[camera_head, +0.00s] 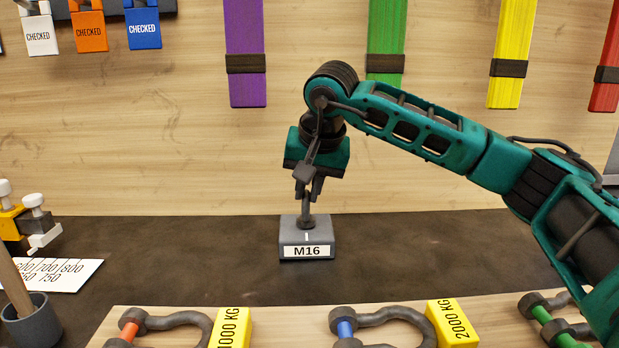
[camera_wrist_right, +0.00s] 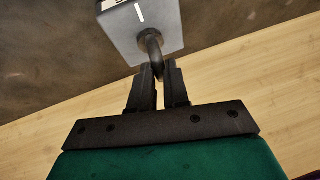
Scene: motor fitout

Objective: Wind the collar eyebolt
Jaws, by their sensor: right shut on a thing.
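A grey block labelled M16 (camera_head: 306,232) sits on the dark bench top, with a white mark on its top face. A dark eyebolt (camera_head: 306,208) stands upright in the block's top. My right gripper (camera_head: 308,192) comes down from above and is shut on the upper part of the eyebolt. In the right wrist view the two fingers of my right gripper (camera_wrist_right: 160,75) close around the eyebolt's ring (camera_wrist_right: 151,44) beside the block (camera_wrist_right: 140,25). The eyebolt's thread and collar are mostly hidden. My left gripper is not in view.
A wooden board in front holds shackles with yellow tags, 1000 KG (camera_head: 231,328) and 2000 KG (camera_head: 452,323). A grey cup (camera_head: 32,322) and a white number card (camera_head: 58,274) lie at the left. Coloured straps and CHECKED tags hang on the back wall. The bench around the block is clear.

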